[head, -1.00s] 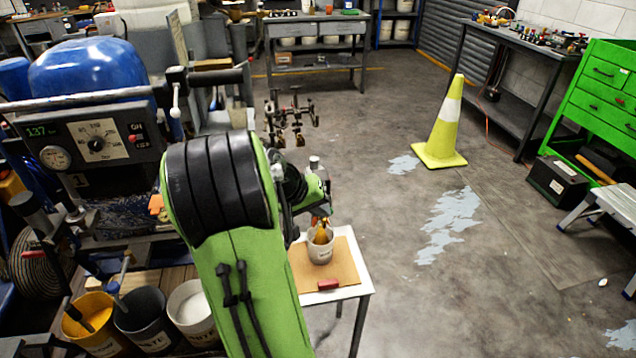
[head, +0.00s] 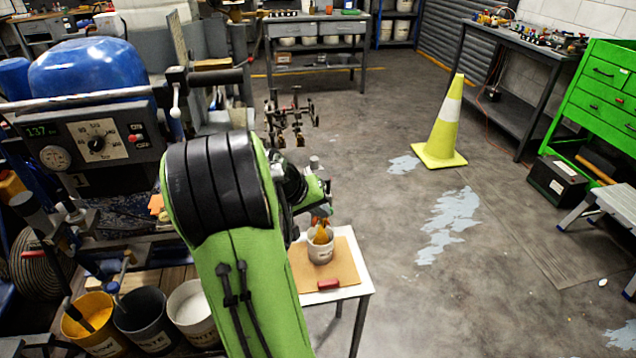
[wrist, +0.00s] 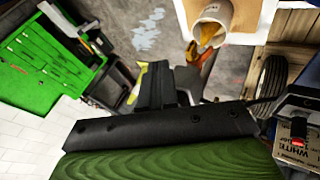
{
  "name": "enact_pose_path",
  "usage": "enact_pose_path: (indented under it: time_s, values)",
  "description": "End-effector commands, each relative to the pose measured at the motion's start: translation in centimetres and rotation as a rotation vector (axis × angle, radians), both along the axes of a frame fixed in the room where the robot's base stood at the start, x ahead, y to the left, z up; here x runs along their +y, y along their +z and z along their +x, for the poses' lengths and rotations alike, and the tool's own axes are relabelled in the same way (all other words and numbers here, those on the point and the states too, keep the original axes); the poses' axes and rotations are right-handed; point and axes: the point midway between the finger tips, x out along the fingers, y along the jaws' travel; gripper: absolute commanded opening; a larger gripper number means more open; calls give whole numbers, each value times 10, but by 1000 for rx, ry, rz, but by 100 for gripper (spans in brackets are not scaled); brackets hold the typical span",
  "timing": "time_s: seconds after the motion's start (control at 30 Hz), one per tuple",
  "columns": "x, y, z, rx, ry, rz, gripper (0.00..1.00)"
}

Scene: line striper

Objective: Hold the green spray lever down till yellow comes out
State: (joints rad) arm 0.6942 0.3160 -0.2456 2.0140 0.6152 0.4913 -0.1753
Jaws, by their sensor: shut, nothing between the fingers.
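My gripper (wrist: 168,82) is shut and empty, its dark fingers together in the middle of the wrist view. In the head view my arm hides most of it. I cannot make out the green spray lever in either view; my arm covers the machine's right side. A white cup (head: 320,253) with yellow inside stands on a brown board on a small white table. The cup also shows at the top of the wrist view (wrist: 213,17), beyond the fingers. A small orange part (head: 319,221) shows just above the cup in the head view.
The striping machine's control panel (head: 97,140) is at left. Yellow, dark and white buckets (head: 190,305) stand below it. A red block (head: 328,284) lies on the board (head: 345,262).

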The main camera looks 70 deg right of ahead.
Motion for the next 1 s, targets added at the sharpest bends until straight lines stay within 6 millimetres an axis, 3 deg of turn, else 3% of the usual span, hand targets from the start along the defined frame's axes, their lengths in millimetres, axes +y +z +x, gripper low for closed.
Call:
enact_pose_path:
  time_s: [0.8, 1.0]
  values:
    - [0, 0, -1, 1, -2, 1, 0]
    - [0, 9, -1, 1, -2, 0, 0]
